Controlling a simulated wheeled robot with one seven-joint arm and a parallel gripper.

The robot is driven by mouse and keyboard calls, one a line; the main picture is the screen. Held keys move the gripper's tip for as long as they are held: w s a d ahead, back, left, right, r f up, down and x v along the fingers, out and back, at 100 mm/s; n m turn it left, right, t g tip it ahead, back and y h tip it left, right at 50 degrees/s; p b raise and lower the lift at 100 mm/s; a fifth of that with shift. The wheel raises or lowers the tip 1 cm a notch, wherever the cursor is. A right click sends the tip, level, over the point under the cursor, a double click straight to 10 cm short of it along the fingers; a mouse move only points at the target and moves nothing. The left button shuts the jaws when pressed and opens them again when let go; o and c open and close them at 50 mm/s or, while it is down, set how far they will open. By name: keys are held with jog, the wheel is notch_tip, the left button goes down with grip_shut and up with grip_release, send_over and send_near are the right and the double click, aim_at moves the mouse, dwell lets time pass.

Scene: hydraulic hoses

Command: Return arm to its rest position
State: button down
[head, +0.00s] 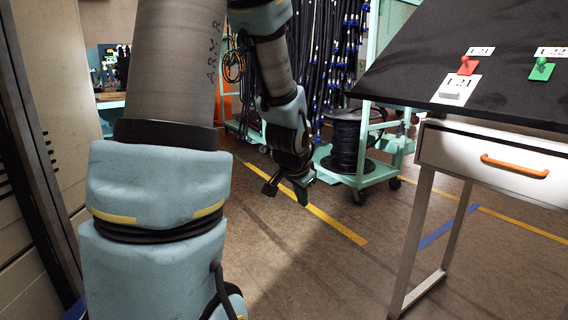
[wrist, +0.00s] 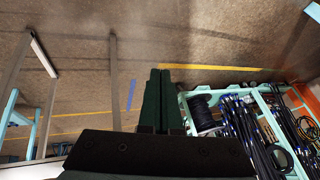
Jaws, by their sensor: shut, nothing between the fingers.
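My gripper (head: 304,193) hangs at the end of my arm in the head view, pointing down over open floor, left of the black-topped table. In the wrist view my gripper (wrist: 160,72) shows its two dark green fingers pressed together, with nothing between them. It touches nothing. My arm's large upper links fill the left half of the head view and hide part of the room behind.
The black table (head: 430,60) at right holds red and green tagged pieces and has a drawer with an orange handle (head: 515,165). A green cart with a black hose spool (head: 345,140) and hanging hoses (head: 325,60) stand behind. Floor (head: 310,270) below my gripper is clear. A cabinet (head: 55,90) is at left.

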jog(key=s+a+f+n+g+y, duration=0.15)
jog(key=s+a+n+g, duration=0.25)
jog(key=s+a+n, duration=0.6)
jog(key=s+a+r+m+p, duration=0.1)
jog(key=s+r+p, duration=0.2)
jog(key=r+p, duration=1.2)
jog(key=shift+s+a+r, duration=0.15)
jog(key=shift+a, duration=0.05)
